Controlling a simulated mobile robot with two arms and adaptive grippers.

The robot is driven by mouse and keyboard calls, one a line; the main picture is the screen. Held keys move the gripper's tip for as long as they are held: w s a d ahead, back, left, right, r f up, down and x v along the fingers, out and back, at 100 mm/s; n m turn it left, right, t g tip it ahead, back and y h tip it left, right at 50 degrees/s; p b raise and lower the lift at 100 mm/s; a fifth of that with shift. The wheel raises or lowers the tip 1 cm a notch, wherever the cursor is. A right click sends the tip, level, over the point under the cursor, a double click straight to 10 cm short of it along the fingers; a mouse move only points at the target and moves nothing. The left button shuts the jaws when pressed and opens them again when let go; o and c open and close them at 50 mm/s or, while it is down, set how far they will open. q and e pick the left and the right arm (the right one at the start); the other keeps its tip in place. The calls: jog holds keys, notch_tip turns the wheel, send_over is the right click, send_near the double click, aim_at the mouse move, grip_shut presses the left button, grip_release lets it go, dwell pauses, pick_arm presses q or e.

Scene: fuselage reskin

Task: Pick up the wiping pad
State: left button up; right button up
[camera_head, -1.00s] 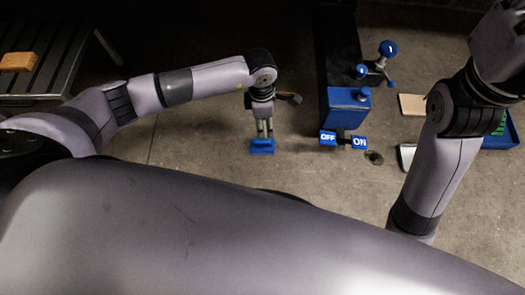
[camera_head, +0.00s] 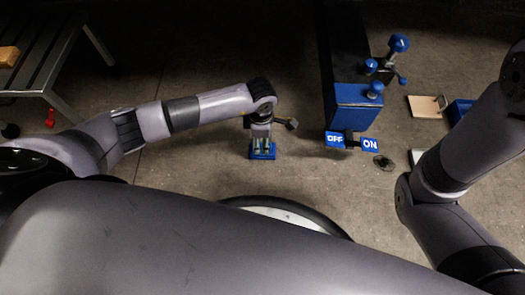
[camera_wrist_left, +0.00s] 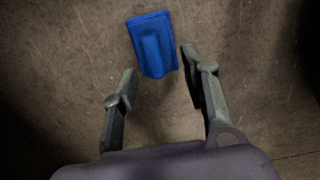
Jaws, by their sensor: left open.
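The wiping pad is a blue block with a raised grip (camera_wrist_left: 153,44), lying on the concrete floor in the left wrist view. In the head view the blue pad (camera_head: 262,155) shows just below my left gripper (camera_head: 262,145), which points down over it. In the left wrist view my left gripper (camera_wrist_left: 158,64) is open, with nothing between its fingers. The pad lies beyond the fingertips, mostly between their lines, with its right edge close to the right fingertip. I cannot tell the exact height gap. My right arm is at the right edge; its gripper is out of view.
A blue box-ended stand (camera_head: 355,108) with blue knobs and OFF and ON plates (camera_head: 352,142) is to the right of the pad. A slatted bench (camera_head: 50,70) with a wooden block (camera_head: 8,56) is at the left. A wooden board (camera_head: 425,106) lies at the right. Floor around the pad is clear.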

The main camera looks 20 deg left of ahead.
aim_at(272, 155)
pick_arm(q)
jog(key=shift+w+d+f+b, duration=0.1)
jog(key=shift+w+f+b, duration=0.1)
jog(key=shift+f+b, duration=1.15)
jog(key=shift+w+f+b, duration=0.2)
jog(key=shift+f+b, duration=1)
jog(key=shift+f, duration=0.15)
jog(key=shift+r, duration=0.1)
grip_shut()
